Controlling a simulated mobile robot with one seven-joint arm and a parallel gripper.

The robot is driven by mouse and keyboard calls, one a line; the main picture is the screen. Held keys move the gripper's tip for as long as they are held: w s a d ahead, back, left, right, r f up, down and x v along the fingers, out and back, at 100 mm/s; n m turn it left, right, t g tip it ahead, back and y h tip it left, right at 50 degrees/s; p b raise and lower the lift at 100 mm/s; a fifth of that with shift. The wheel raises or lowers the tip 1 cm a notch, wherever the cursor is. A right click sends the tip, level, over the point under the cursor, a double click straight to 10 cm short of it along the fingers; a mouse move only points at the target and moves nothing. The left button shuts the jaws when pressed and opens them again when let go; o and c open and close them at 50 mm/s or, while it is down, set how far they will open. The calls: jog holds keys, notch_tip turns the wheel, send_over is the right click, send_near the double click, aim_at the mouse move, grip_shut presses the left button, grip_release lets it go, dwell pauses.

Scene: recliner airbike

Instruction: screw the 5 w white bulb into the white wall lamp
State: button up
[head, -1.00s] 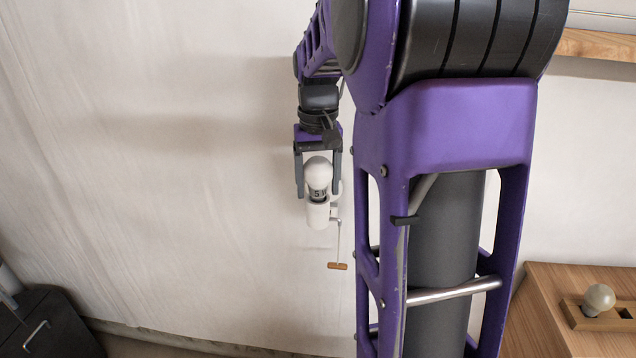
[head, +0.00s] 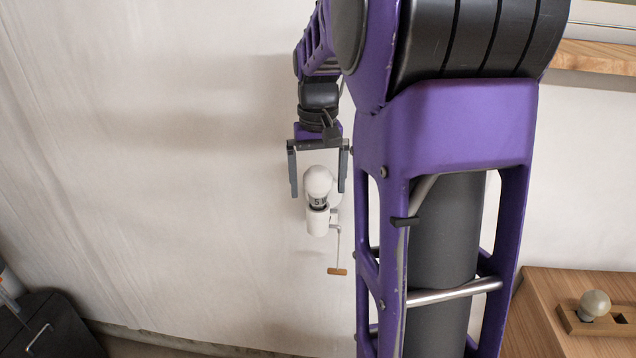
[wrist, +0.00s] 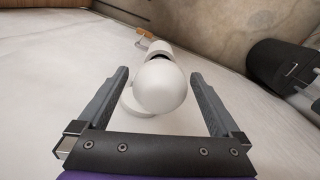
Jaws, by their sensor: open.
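A white bulb (head: 318,181) stands upright in the socket of the white wall lamp (head: 318,221). Its grey base shows just above the lamp's rim, and how far it is seated cannot be told. In the wrist view the bulb's round globe (wrist: 161,87) hides most of the lamp (wrist: 158,48). My gripper (head: 318,194) is open, pointing down, with a finger on each side of the bulb. In the wrist view clear gaps show between the globe and both fingers.
A pull cord with a wooden handle (head: 337,271) hangs beside the lamp. At right, another bulb (head: 594,304) stands in a wooden holder (head: 570,318) on a wooden cabinet (head: 540,300). A dark container (head: 45,325) is at lower left. The wall left of the lamp is bare.

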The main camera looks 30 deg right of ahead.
jog(key=shift+r, duration=0.65)
jog(key=n, duration=0.4)
jog(key=shift+n, duration=0.4)
jog(key=n, duration=0.3)
jog(key=shift+n, duration=0.4)
jog(key=n, duration=0.4)
jog(key=shift+n, duration=0.4)
jog(key=n, duration=0.5)
jog(key=shift+f, duration=0.1)
